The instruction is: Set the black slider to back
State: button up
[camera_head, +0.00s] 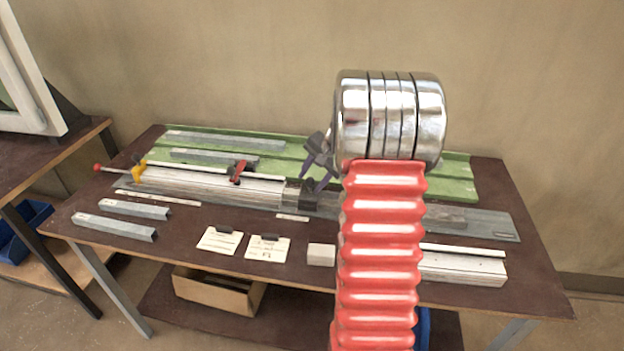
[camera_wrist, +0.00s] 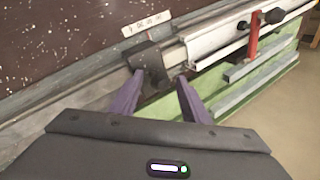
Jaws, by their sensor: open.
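The black slider (camera_head: 300,193) is a dark block at the right end of the pale clamp profile on the bench in the head view. In the wrist view the black slider (camera_wrist: 149,60) lies just ahead of the fingertips, its lower part reaching toward the space between them. My gripper (camera_head: 316,175) comes in from the right, close to the slider, with its purple fingers apart. In the wrist view my gripper (camera_wrist: 160,79) is open. I cannot tell whether a finger touches the slider. A small marked label strip (camera_wrist: 147,24) lies beside the slider; it also shows in the head view (camera_head: 292,217).
The profile carries a red lever (camera_head: 238,172) and a yellow clamp (camera_head: 138,173). Loose grey bars (camera_head: 115,226) lie at the front left, near two paper cards (camera_head: 220,241). A small pale block (camera_head: 321,254) stands front centre. My red arm hides part of the bench's right side.

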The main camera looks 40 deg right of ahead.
grip_shut()
dwell(0.5)
